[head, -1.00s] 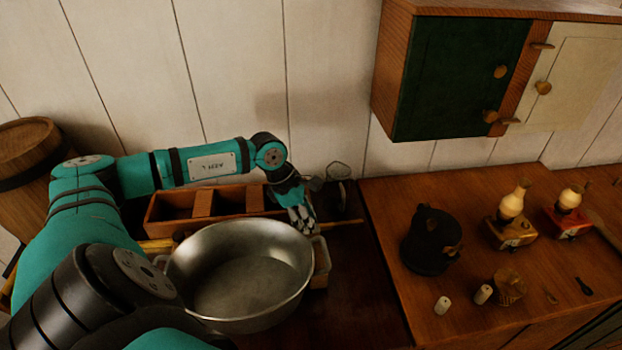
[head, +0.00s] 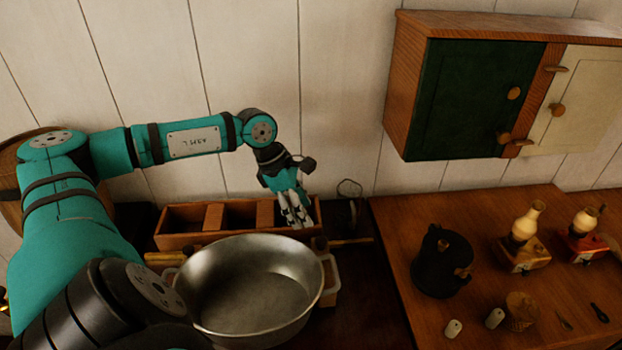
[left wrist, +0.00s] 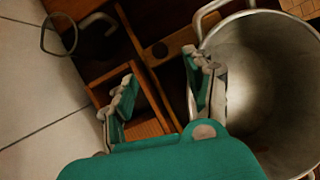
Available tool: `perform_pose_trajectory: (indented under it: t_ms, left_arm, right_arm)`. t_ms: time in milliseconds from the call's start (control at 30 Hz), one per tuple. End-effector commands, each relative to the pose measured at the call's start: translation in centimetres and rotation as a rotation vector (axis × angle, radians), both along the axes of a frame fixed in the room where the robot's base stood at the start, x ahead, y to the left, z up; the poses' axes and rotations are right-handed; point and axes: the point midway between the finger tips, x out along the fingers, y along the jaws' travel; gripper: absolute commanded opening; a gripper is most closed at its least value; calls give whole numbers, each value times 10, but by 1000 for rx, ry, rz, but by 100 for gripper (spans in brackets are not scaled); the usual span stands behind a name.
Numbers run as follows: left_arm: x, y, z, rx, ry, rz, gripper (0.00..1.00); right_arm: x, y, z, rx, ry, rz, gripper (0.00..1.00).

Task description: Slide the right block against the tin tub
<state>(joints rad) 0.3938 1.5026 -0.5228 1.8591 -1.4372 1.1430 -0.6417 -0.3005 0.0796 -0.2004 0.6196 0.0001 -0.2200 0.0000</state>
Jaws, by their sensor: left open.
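The tin tub (head: 250,290) is a wide grey metal basin on the dark counter; it also shows at the right of the left wrist view (left wrist: 265,95). A small wooden block with a dark spot on top (left wrist: 165,48) lies beside the tub's handle, between tub and divided box. In the head view brown wood shows by the tub's right handle (head: 331,287), partly hidden; I cannot tell whether it is the same block. My left gripper (head: 297,215) is open and empty, fingers pointing down, over the box's right end behind the tub. My right gripper is out of view.
The divided wooden box (head: 180,242) stands behind the tub along the wall. A thin rod (head: 352,241) and a wire ring (head: 349,188) lie to its right. A wooden cabinet top (head: 400,215) at right bears a black pot (head: 440,262) and lamps.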

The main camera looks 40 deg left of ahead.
Motion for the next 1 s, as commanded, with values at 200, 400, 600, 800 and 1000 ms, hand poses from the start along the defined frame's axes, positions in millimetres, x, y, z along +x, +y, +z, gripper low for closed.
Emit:
perform_pose_trajectory:
  t_ms: [200,400,600,800,1000]
  left_arm:
    - [-5,7,20,0,0,0,53]
    - [-6,7,22,-1,0,-1,53]
    - [-6,7,22,-1,0,0,53]
    - [-6,7,22,-1,0,0,53]
    - [-6,7,22,-1,0,0,53]
  right_arm:
    - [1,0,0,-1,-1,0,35]
    - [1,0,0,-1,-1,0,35]
    - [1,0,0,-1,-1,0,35]
    - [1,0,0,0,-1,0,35]
    - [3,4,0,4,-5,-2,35]
